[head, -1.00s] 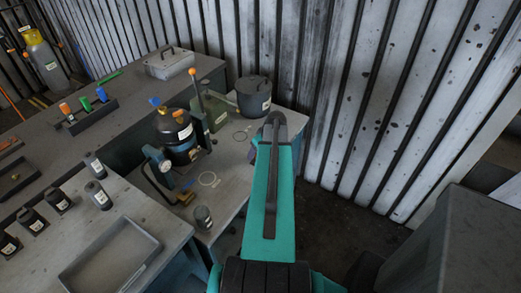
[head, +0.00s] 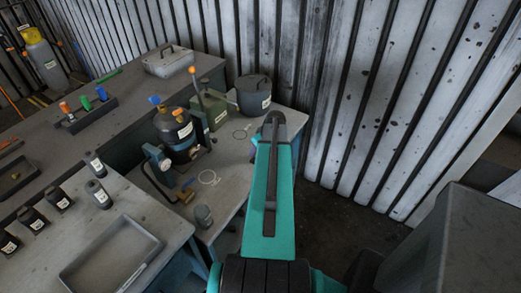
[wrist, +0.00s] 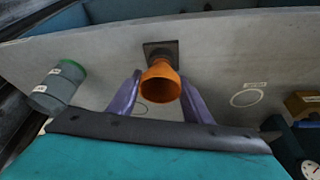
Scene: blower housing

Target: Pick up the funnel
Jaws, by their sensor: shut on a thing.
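The orange funnel (wrist: 160,82) stands in the middle of the wrist view, its wide mouth turned towards the camera. My gripper (wrist: 160,76) has its two purple fingers on either side of it and is shut on it. A dark square holder (wrist: 161,51) lies behind the funnel. I cannot tell whether the funnel touches it.
In the wrist view a grey canister with a green rim (wrist: 69,72) stands left, and a white ring marking (wrist: 246,98) lies right.

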